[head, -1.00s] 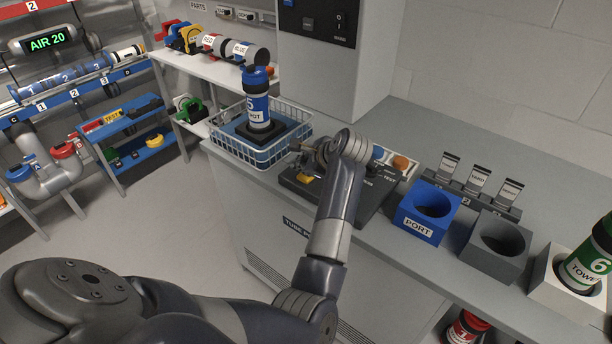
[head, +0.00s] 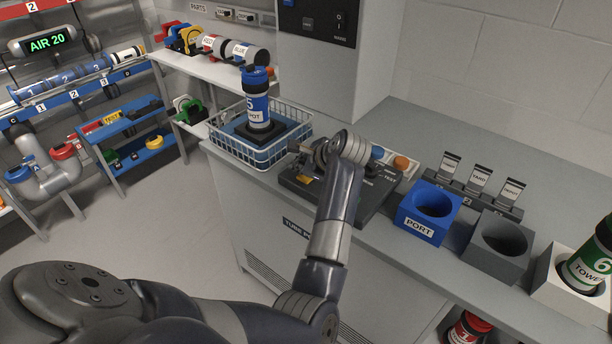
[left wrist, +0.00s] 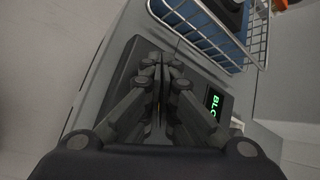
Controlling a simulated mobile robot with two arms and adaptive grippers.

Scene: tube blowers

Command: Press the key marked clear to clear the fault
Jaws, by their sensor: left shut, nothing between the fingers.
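The dark control panel (head: 372,203) lies on the grey bench, mostly hidden behind my left wrist. A small yellow part (head: 304,180) shows at its left end, just below my left gripper (head: 303,158). I cannot read any key marked clear. In the left wrist view, the gripper (left wrist: 160,62) is shut and empty over the panel (left wrist: 142,53), and its fingers hide the keys below. I cannot tell if the tips touch. A green-lit display (left wrist: 213,101) on the panel starts with "BLO". My right gripper is not in view.
A wire basket (head: 222,152) holding a blue tube stands close to the gripper; it also shows in the left wrist view (left wrist: 205,38). A blue PORT block (head: 407,222), a grey block (head: 488,262) and a white block (head: 548,288) stand to the right along the bench.

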